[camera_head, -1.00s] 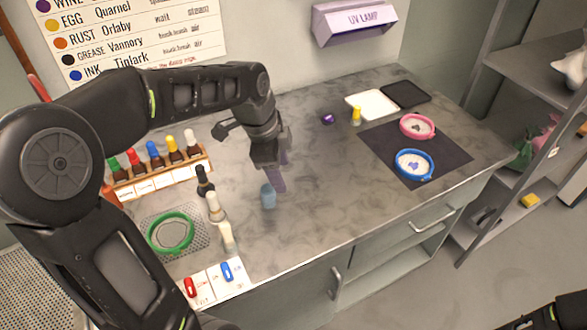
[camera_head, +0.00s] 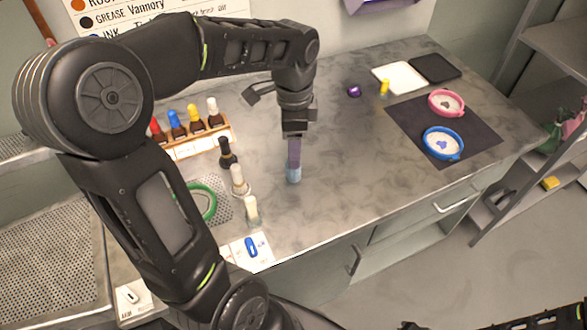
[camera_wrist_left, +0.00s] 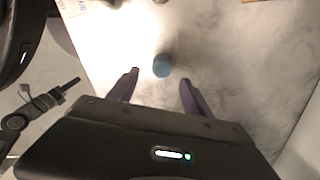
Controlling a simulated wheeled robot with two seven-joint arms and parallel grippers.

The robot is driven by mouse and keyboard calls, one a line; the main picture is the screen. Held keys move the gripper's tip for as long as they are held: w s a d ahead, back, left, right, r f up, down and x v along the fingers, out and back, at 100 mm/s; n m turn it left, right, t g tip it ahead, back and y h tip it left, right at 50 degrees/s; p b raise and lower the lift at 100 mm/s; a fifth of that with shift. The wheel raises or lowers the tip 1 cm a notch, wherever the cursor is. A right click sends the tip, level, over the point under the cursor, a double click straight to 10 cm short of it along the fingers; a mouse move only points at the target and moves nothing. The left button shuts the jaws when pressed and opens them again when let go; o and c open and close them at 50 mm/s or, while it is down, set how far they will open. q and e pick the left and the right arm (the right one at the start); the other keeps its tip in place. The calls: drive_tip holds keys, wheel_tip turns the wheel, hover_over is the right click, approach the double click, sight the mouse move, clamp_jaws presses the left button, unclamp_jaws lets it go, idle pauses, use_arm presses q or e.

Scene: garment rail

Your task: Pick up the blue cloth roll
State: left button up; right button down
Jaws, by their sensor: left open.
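The blue cloth roll (camera_head: 294,175) is a small light-blue cylinder standing upright on the grey worktop, near its front edge. My left gripper (camera_head: 294,157) points down at it, with its purple-grey fingers overlapping the top of the roll in the head view. In the left wrist view the roll (camera_wrist_left: 162,65) shows as a round blue end, in line with the gap between the two spread fingers (camera_wrist_left: 159,86). The left gripper is open and empty. Whether a finger touches the roll cannot be told. My right gripper does not show.
Left of the roll stand a dark bottle (camera_head: 227,153) and two pale-topped bottles, near a green hoop (camera_head: 203,201). A bottle rack (camera_head: 203,143) is behind them. A blue hoop (camera_head: 443,143) and a pink hoop (camera_head: 446,102) lie right. The worktop right of the roll is clear.

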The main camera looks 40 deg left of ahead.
sight(293, 171)
use_arm(q)
drive_tip(key=shift+f, duration=1.2)
drive_tip(key=shift+f, duration=0.1)
wheel_tip(293, 171, down, 5)
drive_tip(key=shift+w+a+f+p, duration=0.1)
drive_tip(key=shift+a+p, duration=0.05)
drive_tip(key=shift+p, duration=0.45)
drive_tip(key=shift+c, duration=0.5)
clamp_jaws()
